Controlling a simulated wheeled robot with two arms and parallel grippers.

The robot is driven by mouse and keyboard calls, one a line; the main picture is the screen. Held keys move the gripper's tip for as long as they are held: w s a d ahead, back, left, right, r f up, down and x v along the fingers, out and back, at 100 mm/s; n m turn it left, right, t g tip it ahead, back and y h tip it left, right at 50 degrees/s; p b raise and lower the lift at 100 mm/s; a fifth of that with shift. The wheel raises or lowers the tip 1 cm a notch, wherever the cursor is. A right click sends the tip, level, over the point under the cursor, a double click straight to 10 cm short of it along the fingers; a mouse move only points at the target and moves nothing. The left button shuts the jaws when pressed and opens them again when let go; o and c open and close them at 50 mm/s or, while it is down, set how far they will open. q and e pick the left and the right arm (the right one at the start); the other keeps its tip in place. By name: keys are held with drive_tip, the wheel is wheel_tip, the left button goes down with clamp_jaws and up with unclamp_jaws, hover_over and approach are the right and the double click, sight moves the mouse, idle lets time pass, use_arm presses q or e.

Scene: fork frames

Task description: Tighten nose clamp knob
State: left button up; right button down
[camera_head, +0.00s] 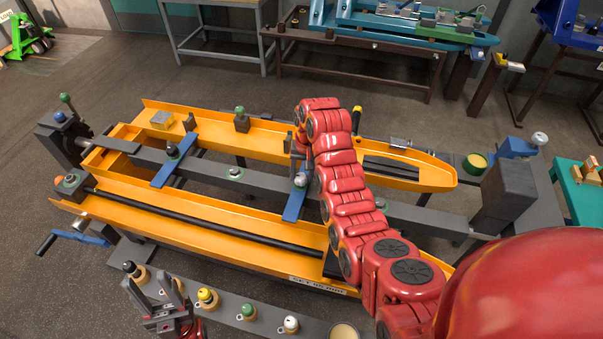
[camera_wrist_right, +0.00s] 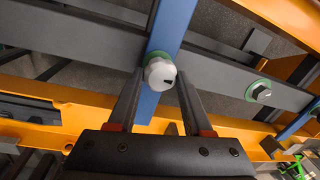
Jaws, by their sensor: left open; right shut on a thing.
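A grey-white clamp knob (camera_head: 300,180) sits on the right-hand blue crossbar (camera_head: 294,205) of the orange fork frame (camera_head: 215,228). In the right wrist view the pale faceted knob (camera_wrist_right: 160,72) stands on a green ring over the blue bar (camera_wrist_right: 172,32). My right gripper (camera_wrist_right: 161,80) has its two fingers on either side of the knob, shut on it. In the head view my right arm hides most of that gripper. My left gripper (camera_head: 165,294) is open and empty at the lower left, by the front rail of small knobs.
A second blue crossbar (camera_head: 175,160) with a dark knob lies to the left. A grey beam (camera_head: 262,183) runs lengthwise through the frame. Several coloured knobs stand along the front rail (camera_head: 222,306). Benches stand at the back, with clear floor between (camera_head: 120,75).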

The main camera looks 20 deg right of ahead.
drive_tip(key=shift+w+r, duration=0.15)
drive_tip(key=shift+r, duration=0.05)
drive_tip(key=c, duration=0.7)
unclamp_jaws()
drive_tip(key=o, duration=0.4)
drive_tip(key=shift+f, duration=0.1)
wheel_tip(320, 180, up, 17)
drive_tip(key=s+d+p, duration=0.1)
drive_tip(key=d+p, duration=0.1)
drive_tip(key=p, duration=1)
